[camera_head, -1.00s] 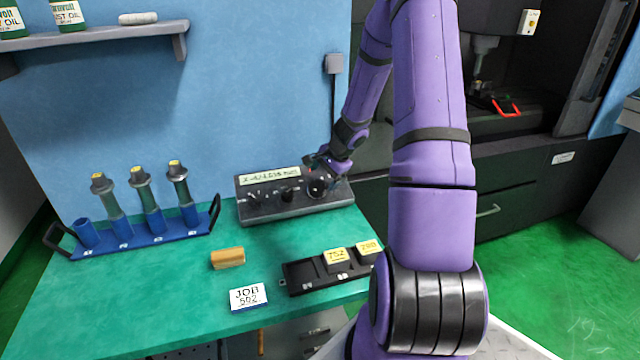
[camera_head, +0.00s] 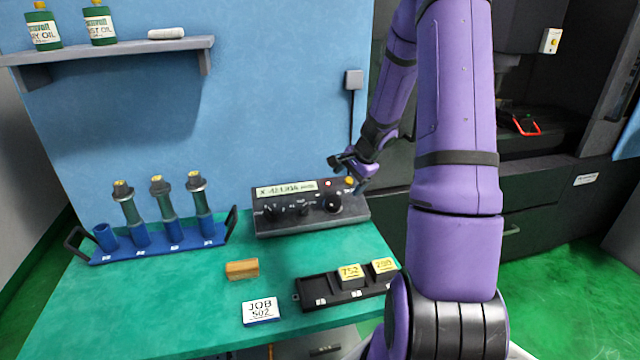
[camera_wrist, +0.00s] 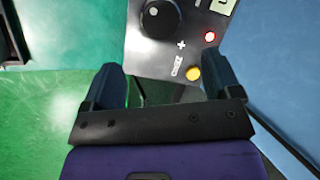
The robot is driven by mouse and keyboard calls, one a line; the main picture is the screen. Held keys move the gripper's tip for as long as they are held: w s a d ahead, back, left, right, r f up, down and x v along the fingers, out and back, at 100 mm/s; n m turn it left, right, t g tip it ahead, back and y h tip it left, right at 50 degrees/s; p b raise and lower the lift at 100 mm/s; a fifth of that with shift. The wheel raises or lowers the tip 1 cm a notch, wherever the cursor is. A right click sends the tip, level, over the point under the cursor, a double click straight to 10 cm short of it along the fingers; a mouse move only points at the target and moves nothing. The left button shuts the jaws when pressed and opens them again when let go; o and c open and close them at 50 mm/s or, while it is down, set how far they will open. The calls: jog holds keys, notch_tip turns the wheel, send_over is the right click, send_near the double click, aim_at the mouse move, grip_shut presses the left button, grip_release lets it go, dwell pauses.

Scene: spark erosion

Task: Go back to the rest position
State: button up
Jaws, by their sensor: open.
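My gripper (camera_head: 347,175) is open and empty, held above the right end of the control box (camera_head: 290,225) on the green bench. In the wrist view, the two fingers of my gripper (camera_wrist: 165,85) stand apart with nothing between them. Beyond them the control box (camera_wrist: 150,50) shows a black knob (camera_wrist: 160,18), a red light (camera_wrist: 210,37) and a yellow button (camera_wrist: 193,73). My purple arm fills the right middle of the head view.
A blue rack (camera_head: 150,252) with several tool holders stands at the bench's left. A wooden block (camera_head: 242,269), a "JOB 502" card (camera_head: 261,311) and a black tray (camera_head: 315,290) with two labelled blocks lie in front. A shelf (camera_head: 110,50) juts from the wall; a dark machine (camera_head: 545,170) stands right.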

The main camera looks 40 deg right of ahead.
jog(key=s+a+r+n, duration=0.3)
jog(key=a+r+n, duration=0.2)
jog(key=a+r, duration=0.5)
jog(key=s+a+r+n, duration=0.2)
jog(key=a+r+n, duration=0.3)
jog(key=a+r, duration=0.45)
jog(key=s+a+r+n, duration=0.2)
jog(key=s+a, duration=0.1)
jog(key=s, duration=0.3)
jog(key=s+a+r+n+h, duration=0.1)
jog(key=s+a+r+n, duration=0.2)
jog(key=s, duration=0.4)
jog(key=s+a+r+n, duration=0.2)
jog(key=s+a, duration=0.1)
jog(key=s, duration=0.3)
jog(key=shift+s+a+r+n, duration=0.15)
jog(key=shift+a+r+n, duration=0.2)
jog(key=shift+n, duration=0.05)
